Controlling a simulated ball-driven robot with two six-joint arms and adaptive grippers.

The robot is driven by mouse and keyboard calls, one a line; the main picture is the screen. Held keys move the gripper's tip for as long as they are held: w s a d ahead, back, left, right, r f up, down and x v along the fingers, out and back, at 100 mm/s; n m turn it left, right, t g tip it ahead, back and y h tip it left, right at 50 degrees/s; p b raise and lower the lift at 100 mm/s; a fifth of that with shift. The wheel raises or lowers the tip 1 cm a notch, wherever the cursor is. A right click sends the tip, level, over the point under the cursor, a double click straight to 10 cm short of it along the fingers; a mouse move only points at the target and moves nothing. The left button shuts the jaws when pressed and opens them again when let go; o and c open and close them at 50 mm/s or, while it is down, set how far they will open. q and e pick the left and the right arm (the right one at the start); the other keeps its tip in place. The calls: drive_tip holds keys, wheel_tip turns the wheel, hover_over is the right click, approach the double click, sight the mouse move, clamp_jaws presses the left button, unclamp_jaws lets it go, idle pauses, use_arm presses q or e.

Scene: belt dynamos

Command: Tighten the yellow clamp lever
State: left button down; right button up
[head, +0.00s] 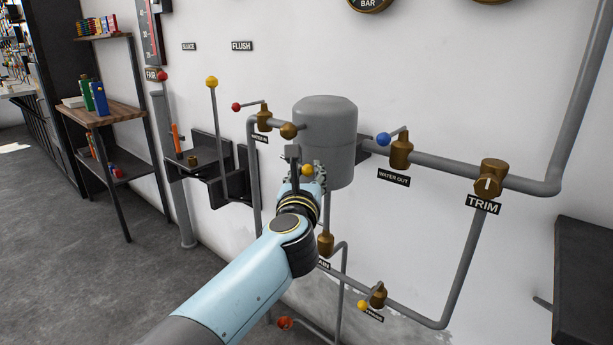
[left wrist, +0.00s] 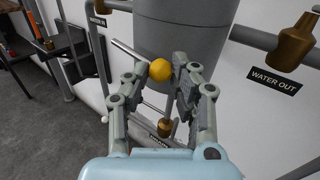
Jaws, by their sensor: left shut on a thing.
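A yellow ball knob (head: 307,170) shows in front of the lower part of the grey tank (head: 325,112). In the left wrist view the yellow knob (left wrist: 160,70) sits between the fingertips, with a thin grey rod (left wrist: 129,52) running from beside it to the upper left. My left gripper (head: 306,165) is shut on this yellow-knobbed lever; its fingers also show in the left wrist view (left wrist: 162,77). The lever's mount is hidden, and no clamp label is readable. My right gripper is in neither view.
Brass valves on grey pipes surround the tank: red-knobbed (head: 264,118), blue-knobbed WATER OUT (head: 401,151), TRIM (head: 491,177) and a yellow-knobbed one low down (head: 378,295). Another yellow-topped lever (head: 212,84) stands left of the tank. A shelf unit (head: 112,110) is further left; open floor lies before it.

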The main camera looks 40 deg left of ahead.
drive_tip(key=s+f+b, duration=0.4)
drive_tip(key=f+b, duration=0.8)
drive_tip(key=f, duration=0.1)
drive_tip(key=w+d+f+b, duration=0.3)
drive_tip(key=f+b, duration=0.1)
drive_tip(key=b, duration=0.3)
use_arm(q)
drive_tip(key=a+f+m+t+h+b, duration=0.4)
drive_tip(key=a+m+h+b, duration=0.1)
drive_tip(key=m, duration=0.6)
drive_tip(key=a+f+m+t+h+b, duration=0.4)
drive_tip(key=f+m+h, duration=0.1)
drive_tip(key=m, duration=0.7)
drive_tip(key=shift+w+a+f+m+t+b, duration=0.15)
drive_tip(key=shift+w+a+m+t+b, duration=0.15)
drive_tip(key=shift+w+a+t+b, duration=0.1)
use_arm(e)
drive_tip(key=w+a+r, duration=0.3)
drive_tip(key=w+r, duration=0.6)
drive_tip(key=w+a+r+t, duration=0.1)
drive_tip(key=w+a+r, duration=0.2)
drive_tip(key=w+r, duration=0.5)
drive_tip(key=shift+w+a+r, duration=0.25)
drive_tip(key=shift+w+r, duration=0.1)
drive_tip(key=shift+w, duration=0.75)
use_arm(q)
drive_tip(key=c, duration=1.1)
unclamp_jaws()
drive_tip(key=shift+s, duration=0.1)
